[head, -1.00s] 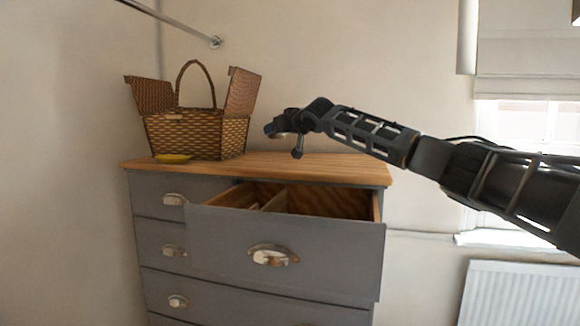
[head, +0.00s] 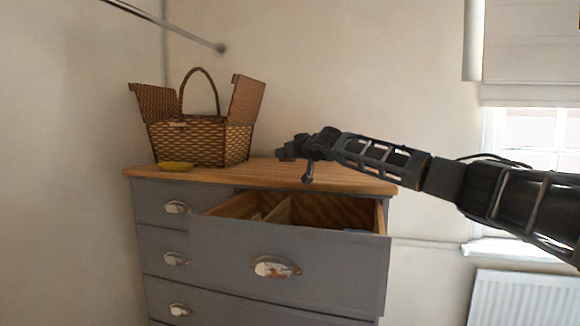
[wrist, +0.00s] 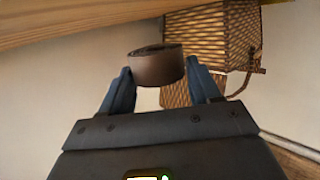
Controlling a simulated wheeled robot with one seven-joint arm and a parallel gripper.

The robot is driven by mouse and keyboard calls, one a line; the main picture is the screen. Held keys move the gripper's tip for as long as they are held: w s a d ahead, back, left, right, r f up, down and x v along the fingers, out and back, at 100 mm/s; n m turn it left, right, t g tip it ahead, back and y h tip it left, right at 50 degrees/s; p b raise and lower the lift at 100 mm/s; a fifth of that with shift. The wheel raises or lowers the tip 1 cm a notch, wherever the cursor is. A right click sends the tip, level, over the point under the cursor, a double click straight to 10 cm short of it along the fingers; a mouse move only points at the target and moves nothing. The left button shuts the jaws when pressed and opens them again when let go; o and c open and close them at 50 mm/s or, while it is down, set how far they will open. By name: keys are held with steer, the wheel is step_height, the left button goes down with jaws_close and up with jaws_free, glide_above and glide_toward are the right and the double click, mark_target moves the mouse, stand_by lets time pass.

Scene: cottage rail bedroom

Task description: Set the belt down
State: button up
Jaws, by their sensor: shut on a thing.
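A brown rolled belt (wrist: 157,66) is held between the two fingers of my gripper (wrist: 160,72) in the wrist view. The gripper is shut on it. In the head view my gripper (head: 285,152) is over the wooden top of the grey dresser (head: 340,178), right of the wicker basket. The belt cannot be made out in the head view. Whether it touches the dresser top cannot be told.
The wicker basket (head: 200,143) stands on the dresser's left part with its lids up; it also shows in the wrist view (wrist: 195,45). A yellow dish (head: 176,166) is in front of it. The top drawer (head: 290,255) is pulled out, with dividers inside.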

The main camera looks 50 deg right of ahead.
mark_target(290, 176)
steer(key=shift+f+p, duration=0.7)
steer(key=shift+f, duration=1.35)
steer(key=shift+f, duration=0.2)
steer(key=o, duration=1.2)
steer(key=shift+o, duration=0.2)
steer(key=shift+f+b, duration=0.1)
steer(key=shift+b, duration=0.65)
